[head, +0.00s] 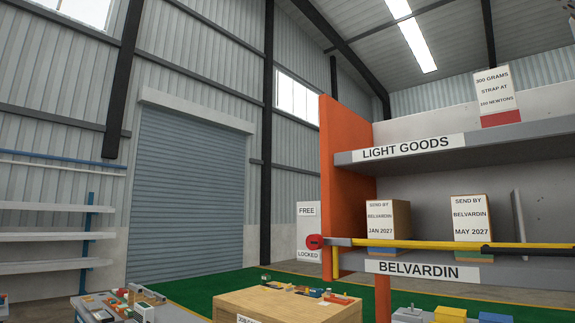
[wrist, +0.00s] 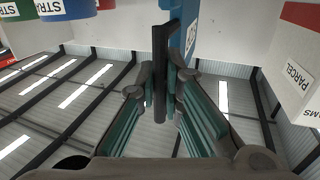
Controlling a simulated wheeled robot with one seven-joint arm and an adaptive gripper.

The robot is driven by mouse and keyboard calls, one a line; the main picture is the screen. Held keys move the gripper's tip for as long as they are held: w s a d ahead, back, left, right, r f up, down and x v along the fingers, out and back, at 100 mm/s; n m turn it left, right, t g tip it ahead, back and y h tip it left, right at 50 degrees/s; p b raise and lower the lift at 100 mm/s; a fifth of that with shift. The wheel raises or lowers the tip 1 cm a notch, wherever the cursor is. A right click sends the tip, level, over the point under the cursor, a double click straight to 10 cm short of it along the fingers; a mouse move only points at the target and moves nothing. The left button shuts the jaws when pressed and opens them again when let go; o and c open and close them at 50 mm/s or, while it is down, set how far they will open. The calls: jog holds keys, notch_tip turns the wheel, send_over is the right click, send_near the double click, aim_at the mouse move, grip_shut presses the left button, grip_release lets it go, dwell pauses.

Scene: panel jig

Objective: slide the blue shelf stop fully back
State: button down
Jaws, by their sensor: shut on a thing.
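In the wrist view, my gripper (wrist: 166,78) has its two teal-lined fingers closed in on a dark upright bar (wrist: 159,60). The bar stands against a blue piece (wrist: 177,35) with a white label, which looks like the blue shelf stop. The label is cut off, and the fingers hide part of the blue piece. How far back the stop sits cannot be told. Neither the blue stop nor my gripper can be made out in the head view.
Wrist view: blue (wrist: 67,8), green and red labelled items at upper left, a parcel box (wrist: 297,60) at right. Head view: an orange-sided rack (head: 342,170) holds two cartons (head: 388,218) (head: 472,225) behind a yellow bar (head: 420,245). A wooden crate (head: 270,300) stands in front.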

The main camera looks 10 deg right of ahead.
jog(key=s+d+p, duration=0.1)
jog(key=s+d, duration=0.3)
jog(key=s, duration=0.1)
jog(key=shift+s+d, duration=0.15)
jog(key=shift+r, duration=0.1)
jog(key=c, duration=1.7)
grip_release()
jog(key=shift+s+d, duration=0.1)
jog(key=shift+d, duration=0.05)
jog(key=v, duration=1.2)
